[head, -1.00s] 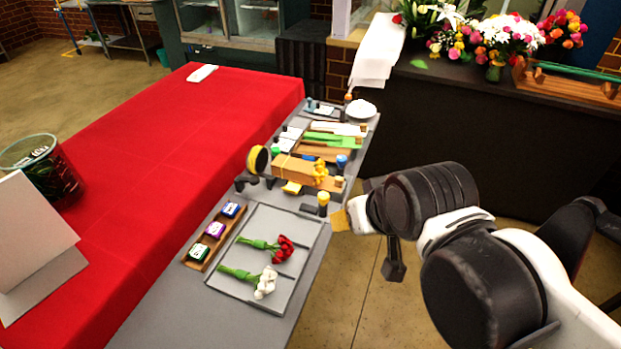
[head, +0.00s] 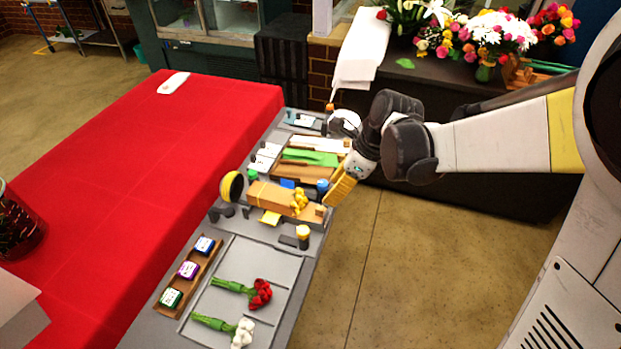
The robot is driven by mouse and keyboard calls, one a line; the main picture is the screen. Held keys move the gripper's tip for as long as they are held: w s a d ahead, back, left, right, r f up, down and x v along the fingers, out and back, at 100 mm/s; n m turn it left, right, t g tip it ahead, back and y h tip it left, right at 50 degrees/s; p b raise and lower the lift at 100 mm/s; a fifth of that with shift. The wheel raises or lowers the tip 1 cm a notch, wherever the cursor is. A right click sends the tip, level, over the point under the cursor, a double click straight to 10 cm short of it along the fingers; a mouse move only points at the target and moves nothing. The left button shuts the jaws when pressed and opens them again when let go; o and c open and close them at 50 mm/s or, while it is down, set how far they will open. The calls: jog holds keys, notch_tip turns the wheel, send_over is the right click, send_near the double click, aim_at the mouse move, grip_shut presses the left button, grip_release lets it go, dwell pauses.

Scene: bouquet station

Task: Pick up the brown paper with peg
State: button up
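A flat brown paper (head: 313,171) lies on the grey work table, just in front of the green paper (head: 308,156). A small blue-topped upright piece (head: 322,185) stands at its near right end; I cannot tell whether this is its peg. My gripper (head: 338,192) has yellow fingers and hangs by the table's right edge, right of the brown paper. The fingers overlap in this view, so their opening and any contact are unclear. My gripper and wrist hide part of the papers' right ends.
A brown block (head: 268,196) with a yellow figure-like item lies in front of the papers. A red-covered table (head: 150,170) stands left.

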aim_at(318, 207)
jog(key=b+x, duration=0.2)
jog(key=x, duration=0.3)
jog(key=shift+a+f, duration=0.1)
jog(key=x, duration=0.2)
jog(key=b+x, duration=0.2)
jog(key=x, duration=0.1)
jog(key=shift+w+f, duration=0.25)
jog(key=shift+w, duration=0.15)
jog(key=shift+r, duration=0.1)
grip_shut()
